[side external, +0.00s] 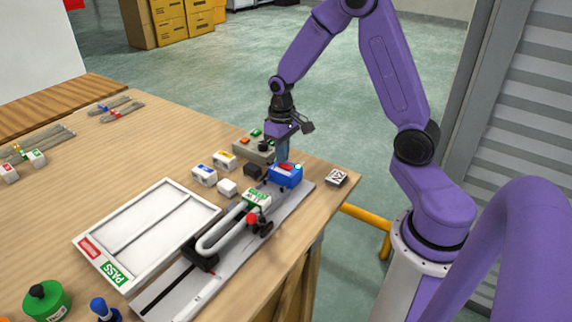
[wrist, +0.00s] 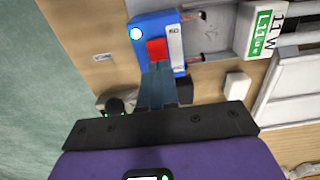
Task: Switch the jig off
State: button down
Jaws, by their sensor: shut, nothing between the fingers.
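The jig is a long grey base (side external: 170,285) at the table's front edge, with a blue box (side external: 290,182) at its far end. In the wrist view the blue box (wrist: 145,22) carries a red switch (wrist: 156,49), a white label and a pale glowing round light (wrist: 136,33). My gripper (side external: 283,161) is shut and empty, pointing down at the blue box. In the wrist view its fingertips (wrist: 157,66) lie close to the red switch's near edge; I cannot tell whether they touch it. The switch's position is unclear.
A grey control box (side external: 248,151) with coloured buttons and a black knob stands behind the blue box. White and black small blocks (side external: 228,187) sit left of it. A white tray (side external: 150,225) with a PASS label fills the table's middle. A marked tile (side external: 337,178) lies at right.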

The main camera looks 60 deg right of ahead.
jog(key=shift+f, duration=0.45)
dwell(0.3)
jog(key=shift+r, duration=3.5)
jog(key=s+a+r+n, duration=0.3)
jog(key=s+a+n, duration=0.2)
jog(key=s+a, duration=0.55)
jog(key=s+a+r+n, duration=0.1)
jog(key=s+a+n, duration=0.2)
jog(key=s+n, duration=0.4)
jog(key=s, duration=0.8)
jog(key=shift+s+a+r+n, duration=0.15)
jog(key=shift+a+r+n, duration=0.05)
jog(key=shift+r+n, duration=0.1)
